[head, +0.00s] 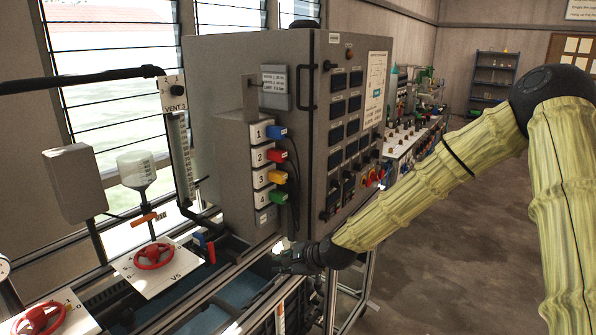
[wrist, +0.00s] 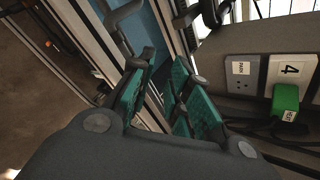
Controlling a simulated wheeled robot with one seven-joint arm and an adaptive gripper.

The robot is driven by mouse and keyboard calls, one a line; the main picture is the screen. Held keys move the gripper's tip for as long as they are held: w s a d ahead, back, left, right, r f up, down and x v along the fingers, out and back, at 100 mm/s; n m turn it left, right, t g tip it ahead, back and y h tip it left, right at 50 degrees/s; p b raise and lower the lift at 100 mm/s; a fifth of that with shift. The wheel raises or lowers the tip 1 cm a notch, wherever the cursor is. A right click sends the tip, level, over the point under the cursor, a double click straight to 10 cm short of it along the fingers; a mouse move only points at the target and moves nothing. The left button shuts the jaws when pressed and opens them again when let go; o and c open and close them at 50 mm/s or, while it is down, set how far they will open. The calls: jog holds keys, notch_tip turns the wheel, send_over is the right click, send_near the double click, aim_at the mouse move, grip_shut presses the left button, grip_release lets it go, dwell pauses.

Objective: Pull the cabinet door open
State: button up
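The grey cabinet (head: 220,90) stands in the middle of the head view. Its door (head: 345,165), with rows of dark panels and a white sheet, looks shut. A black bar handle (head: 308,88) sits near the cabinet's front corner. My gripper (head: 281,262) is low, below the cabinet and well under the handle. In the wrist view, the teal finger pads of my gripper (wrist: 158,88) stand apart with nothing seen between them. The handle is not seen in the wrist view.
Numbered sockets with coloured plugs are on the cabinet's side; the green plug (wrist: 285,103) is near my gripper in the wrist view. A red valve wheel (head: 153,256) and a metal-framed trough lie left and below. Open floor (head: 440,240) lies to the right.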

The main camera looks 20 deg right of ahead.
jog(key=w+d+r+m+t+y, duration=0.1)
jog(key=w+d+r+m+t, duration=0.2)
jog(key=r, duration=1)
jog(key=w+d+r+m+t+y, duration=0.1)
jog(key=w+d+r+m, duration=0.3)
jog(key=r, duration=0.9)
jog(key=d+r+m+t, duration=0.2)
jog(key=d+r, duration=0.2)
jog(key=r, duration=0.7)
jog(key=d+r+m+t, duration=0.1)
jog(key=d+r+m, duration=0.2)
jog(key=r, duration=0.8)
jog(key=p, duration=0.4)
send_over(298, 106)
jog(key=shift+w+d+f+y, duration=0.1)
jog(key=shift+w+y, duration=0.25)
jog(key=shift+y, duration=0.05)
grip_shut()
